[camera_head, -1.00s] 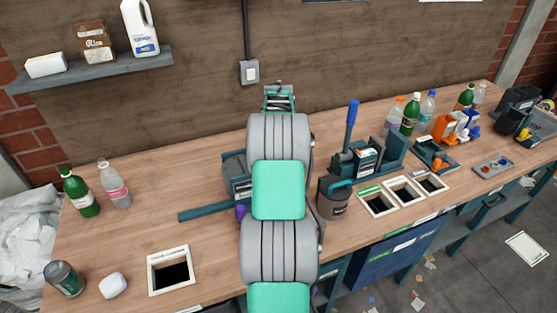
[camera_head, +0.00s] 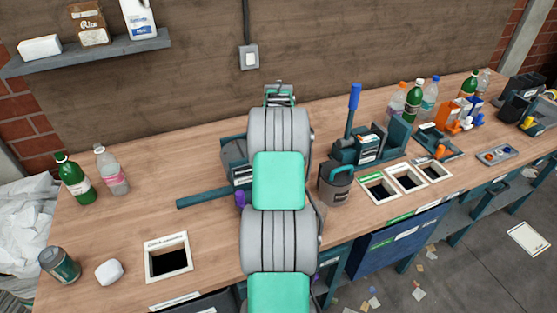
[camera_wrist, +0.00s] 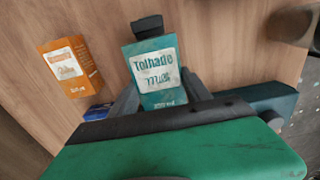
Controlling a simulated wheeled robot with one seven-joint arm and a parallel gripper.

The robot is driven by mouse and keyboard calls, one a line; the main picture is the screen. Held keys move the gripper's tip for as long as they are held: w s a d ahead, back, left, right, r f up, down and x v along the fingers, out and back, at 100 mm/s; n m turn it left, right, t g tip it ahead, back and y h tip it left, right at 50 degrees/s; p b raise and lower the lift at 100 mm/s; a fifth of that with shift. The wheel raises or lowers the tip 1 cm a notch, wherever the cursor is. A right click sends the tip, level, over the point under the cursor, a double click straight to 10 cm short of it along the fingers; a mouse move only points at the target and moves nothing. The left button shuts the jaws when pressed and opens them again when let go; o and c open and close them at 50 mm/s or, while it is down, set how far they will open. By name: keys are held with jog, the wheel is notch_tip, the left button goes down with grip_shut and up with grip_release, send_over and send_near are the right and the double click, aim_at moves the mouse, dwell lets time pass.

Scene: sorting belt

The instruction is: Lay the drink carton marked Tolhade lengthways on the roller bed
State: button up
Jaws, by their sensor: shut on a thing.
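The Tolhade carton (camera_wrist: 157,72) is teal with a dark cap and a white label reading "Tolhade Milk" in the wrist view. My gripper (camera_wrist: 158,88) is shut on it, one finger on each side. The cap points away from my palm and the label faces the camera. The carton's lower end is hidden behind my gripper. Bare wooden table shows past the cap; I cannot tell how high the carton is held. In the head view my own arm covers most of the middle, and I cannot make out the carton there. I cannot surely pick out the roller bed.
An orange carton (camera_wrist: 70,67) lies left of the held carton, beside a small blue thing (camera_wrist: 98,112). In the head view, a blue-handled device (camera_head: 353,98), a dark mug-like container (camera_head: 335,184) and several framed openings stand right of my arm. The table's left middle is mostly clear.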

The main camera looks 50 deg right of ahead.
jog(key=shift+f, duration=0.2)
jog(key=o, duration=1.4)
jog(key=shift+c, duration=0.2)
